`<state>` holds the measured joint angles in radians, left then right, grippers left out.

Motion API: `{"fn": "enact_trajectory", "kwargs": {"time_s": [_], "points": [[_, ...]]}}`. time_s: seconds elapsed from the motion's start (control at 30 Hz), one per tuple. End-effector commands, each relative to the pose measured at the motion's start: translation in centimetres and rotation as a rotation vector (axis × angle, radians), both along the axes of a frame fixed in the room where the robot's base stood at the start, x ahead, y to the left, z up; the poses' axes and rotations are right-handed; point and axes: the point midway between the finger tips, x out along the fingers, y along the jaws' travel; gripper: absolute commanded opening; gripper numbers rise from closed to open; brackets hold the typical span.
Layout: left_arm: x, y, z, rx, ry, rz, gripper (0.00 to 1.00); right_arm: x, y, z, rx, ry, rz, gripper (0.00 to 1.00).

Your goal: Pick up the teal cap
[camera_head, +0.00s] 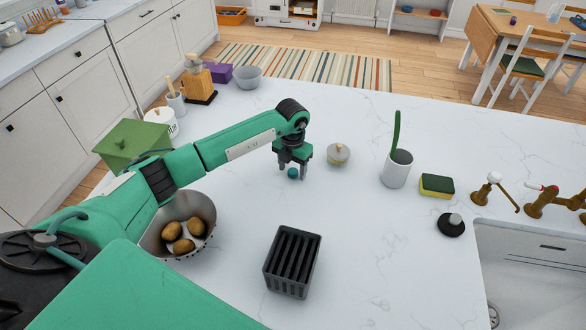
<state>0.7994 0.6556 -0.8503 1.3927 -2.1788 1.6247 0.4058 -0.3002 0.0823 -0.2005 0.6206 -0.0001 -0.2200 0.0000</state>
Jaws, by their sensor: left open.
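The teal cap (292,173) is a small round piece on the white marble counter, near the middle of the view. My left gripper (292,170) points down over it, with its fingers open to either side of the cap. The fingertips look close to the counter; whether they touch the cap I cannot tell. My right gripper is out of the picture.
A small lidded jar (338,154) stands just right of the gripper. A dark slotted rack (292,262) stands in front. A metal colander (205,205) with potatoes lies under my left arm. A white brush holder (397,170) and sponge (437,186) stand right, near the sink.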

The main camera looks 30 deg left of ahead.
Motion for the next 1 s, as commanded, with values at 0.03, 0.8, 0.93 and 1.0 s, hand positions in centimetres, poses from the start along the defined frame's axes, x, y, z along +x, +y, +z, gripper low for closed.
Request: {"fn": "enact_trajectory", "kwargs": {"time_s": [0.03, 0.8, 0.93, 1.0], "points": [[-0.01, -0.03, -0.23, 0.0, 0.001, 0.0, 0.58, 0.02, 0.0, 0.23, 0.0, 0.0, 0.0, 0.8], [0.02, 0.01, -0.5, 0.001, -0.001, 0.0, 0.1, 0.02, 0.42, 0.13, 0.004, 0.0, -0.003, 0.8], [0.05, 0.02, -0.3, 0.001, -0.002, 0.0, 0.1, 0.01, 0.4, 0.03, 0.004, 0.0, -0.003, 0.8], [0.07, 0.02, 0.02, 0.0, -0.002, 0.0, 0.1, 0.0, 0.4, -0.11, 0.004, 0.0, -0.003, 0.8]]}}
